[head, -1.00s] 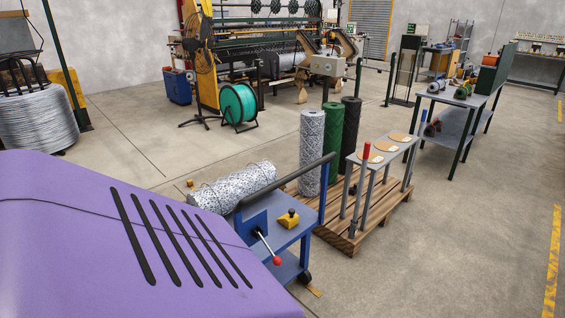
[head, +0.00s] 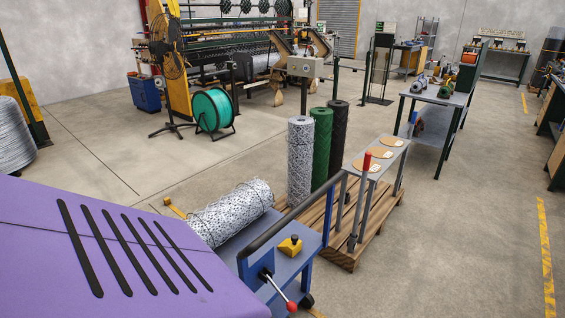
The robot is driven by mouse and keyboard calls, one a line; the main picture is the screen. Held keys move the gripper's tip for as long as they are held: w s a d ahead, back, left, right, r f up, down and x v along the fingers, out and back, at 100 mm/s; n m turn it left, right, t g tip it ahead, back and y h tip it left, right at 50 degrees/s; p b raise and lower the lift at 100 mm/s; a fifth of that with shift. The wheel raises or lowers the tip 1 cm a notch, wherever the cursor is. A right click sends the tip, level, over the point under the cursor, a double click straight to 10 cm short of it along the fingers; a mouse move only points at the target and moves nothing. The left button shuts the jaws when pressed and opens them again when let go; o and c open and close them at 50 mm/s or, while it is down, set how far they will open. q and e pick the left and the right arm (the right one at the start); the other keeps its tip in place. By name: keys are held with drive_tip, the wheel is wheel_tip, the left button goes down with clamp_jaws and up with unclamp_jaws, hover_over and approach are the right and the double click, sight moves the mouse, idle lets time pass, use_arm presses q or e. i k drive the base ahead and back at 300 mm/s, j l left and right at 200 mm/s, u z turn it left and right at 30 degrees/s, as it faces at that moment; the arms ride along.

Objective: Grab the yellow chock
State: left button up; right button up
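A small yellow block (head: 290,246) with a dark knob on top sits on the blue cart (head: 262,237), by the cart's dark push bar. It looks like the chock. Another small yellow piece (head: 175,208) shows left of the speckled wire-mesh roll (head: 230,212); it is partly hidden behind the roll and its shape is hard to tell. A sliver of yellow (head: 316,313) also shows on the floor at the bottom edge, by the cart's wheel. Neither of my grippers is in view.
A purple slotted surface (head: 120,285) fills the lower left, close to me. A lever with a red knob (head: 291,307) sticks out from the cart. A pallet (head: 340,262) with upright mesh rolls and a grey stand lies beyond. The floor at right (head: 450,250) is clear.

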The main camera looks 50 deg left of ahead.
sight(291, 246)
drive_tip(key=j, duration=2.25)
